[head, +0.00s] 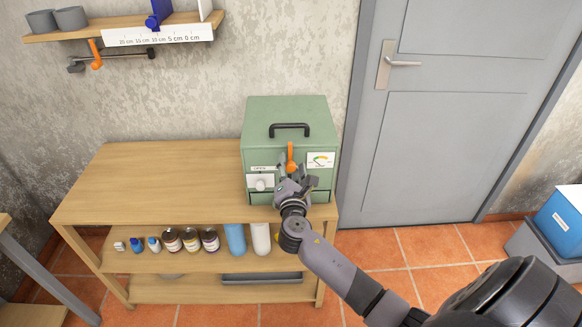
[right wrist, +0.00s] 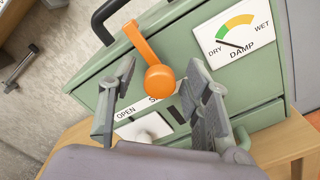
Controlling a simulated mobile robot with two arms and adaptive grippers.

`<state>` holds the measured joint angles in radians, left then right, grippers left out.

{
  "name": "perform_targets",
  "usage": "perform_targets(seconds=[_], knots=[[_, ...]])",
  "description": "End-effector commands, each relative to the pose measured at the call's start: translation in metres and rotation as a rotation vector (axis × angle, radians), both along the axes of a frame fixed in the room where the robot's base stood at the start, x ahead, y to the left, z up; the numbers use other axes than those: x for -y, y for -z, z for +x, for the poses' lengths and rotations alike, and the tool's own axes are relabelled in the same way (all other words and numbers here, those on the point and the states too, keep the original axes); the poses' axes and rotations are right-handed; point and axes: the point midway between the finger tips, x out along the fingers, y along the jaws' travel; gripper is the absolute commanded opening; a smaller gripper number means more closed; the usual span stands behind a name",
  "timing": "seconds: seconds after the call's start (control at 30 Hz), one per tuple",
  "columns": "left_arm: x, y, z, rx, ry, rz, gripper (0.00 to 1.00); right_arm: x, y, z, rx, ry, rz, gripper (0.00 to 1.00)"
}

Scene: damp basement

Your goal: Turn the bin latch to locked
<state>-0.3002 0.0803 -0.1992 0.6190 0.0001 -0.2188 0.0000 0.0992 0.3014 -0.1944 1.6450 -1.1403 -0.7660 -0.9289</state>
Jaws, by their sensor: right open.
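The green bin (head: 286,112) stands on the right end of the wooden bench, with a black handle on top. Its orange latch (head: 290,157) points upward on the front face; the right wrist view shows its lever and round hub (right wrist: 160,77). My right gripper (head: 291,178) is in front of the latch with its fingers apart. In the right wrist view the hub appears between the fingertips; I cannot tell whether they touch it. An OPEN label (right wrist: 125,113) and a partly hidden label sit below the latch. My left gripper is not in view.
A white knob (head: 261,183) and a damp gauge (head: 321,160) are on the bin's front. The bench top (head: 150,180) is clear to the left. Several jars and bottles stand on the shelf below. A grey door (head: 430,140) is on the right.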

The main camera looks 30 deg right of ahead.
Motion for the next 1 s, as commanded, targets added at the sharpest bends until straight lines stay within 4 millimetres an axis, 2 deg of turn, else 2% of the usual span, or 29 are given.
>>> perform_targets(seconds=[0.17, 0.4, 0.6, 0.8, 1.0], knots=[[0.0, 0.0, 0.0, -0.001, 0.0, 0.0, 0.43, -0.01, 0.001, -0.015, -0.001, -0.002, 0.002, 0.45], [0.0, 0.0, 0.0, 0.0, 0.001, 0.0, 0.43, -0.037, 0.002, -0.059, -0.003, -0.001, 0.003, 0.45], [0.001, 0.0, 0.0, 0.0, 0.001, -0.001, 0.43, -0.055, 0.001, -0.089, -0.002, -0.001, 0.001, 0.45], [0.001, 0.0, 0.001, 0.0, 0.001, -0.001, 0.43, -0.061, 0.0, -0.101, 0.001, 0.002, 0.0, 0.45], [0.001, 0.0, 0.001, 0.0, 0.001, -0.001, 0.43, -0.062, 0.0, -0.102, 0.001, 0.002, 0.0, 0.45]])
